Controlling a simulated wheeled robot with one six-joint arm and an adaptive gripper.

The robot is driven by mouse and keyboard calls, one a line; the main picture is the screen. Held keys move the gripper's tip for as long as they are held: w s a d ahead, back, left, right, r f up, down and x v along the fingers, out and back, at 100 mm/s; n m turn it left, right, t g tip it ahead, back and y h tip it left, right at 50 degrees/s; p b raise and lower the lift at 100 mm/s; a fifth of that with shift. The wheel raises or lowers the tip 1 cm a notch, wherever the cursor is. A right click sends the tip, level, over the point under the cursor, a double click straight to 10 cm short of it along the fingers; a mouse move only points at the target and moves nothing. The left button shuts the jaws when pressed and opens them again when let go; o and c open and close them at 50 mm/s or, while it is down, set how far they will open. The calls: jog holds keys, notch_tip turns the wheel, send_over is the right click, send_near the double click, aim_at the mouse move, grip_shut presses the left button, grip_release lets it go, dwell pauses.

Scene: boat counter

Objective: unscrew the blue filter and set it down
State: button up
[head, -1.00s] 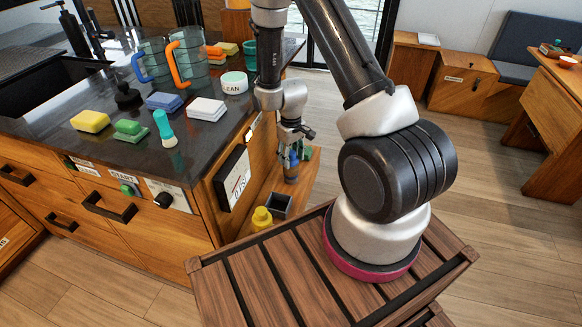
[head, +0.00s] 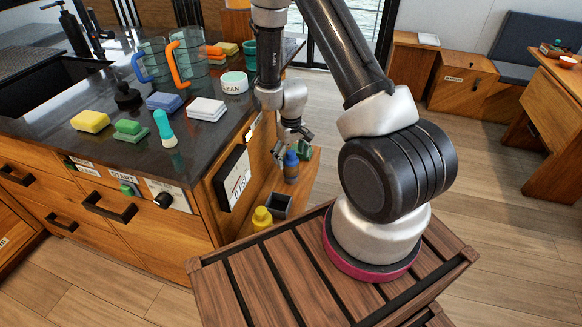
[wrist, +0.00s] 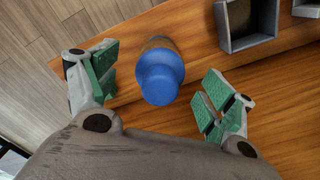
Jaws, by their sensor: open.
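The blue filter (head: 291,160) stands upright on a wooden ledge (wrist: 195,60) beside the counter. In the wrist view its blue top (wrist: 160,78) faces the camera, with a darker brownish part partly visible behind it. I cannot tell how it is joined to what is below. My gripper (wrist: 162,84) is open, its green-padded fingers spread on either side of the blue filter, with gaps on both sides. In the head view my gripper (head: 292,143) is just above the filter.
A dark grey open box (head: 279,206) and a yellow bottle (head: 262,218) stand nearby on the ledge. The counter (head: 110,150) holds sponges, jugs and a round white-lidded tub (head: 234,83). A slatted wooden surface (head: 270,270) lies in front. The floor to the right is clear.

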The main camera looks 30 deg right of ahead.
jog(key=shift+m, duration=0.8)
jog(key=shift+m, duration=0.9)
jog(key=shift+m, duration=0.9)
jog(key=shift+m, duration=0.8)
jog(key=shift+m, duration=0.9)
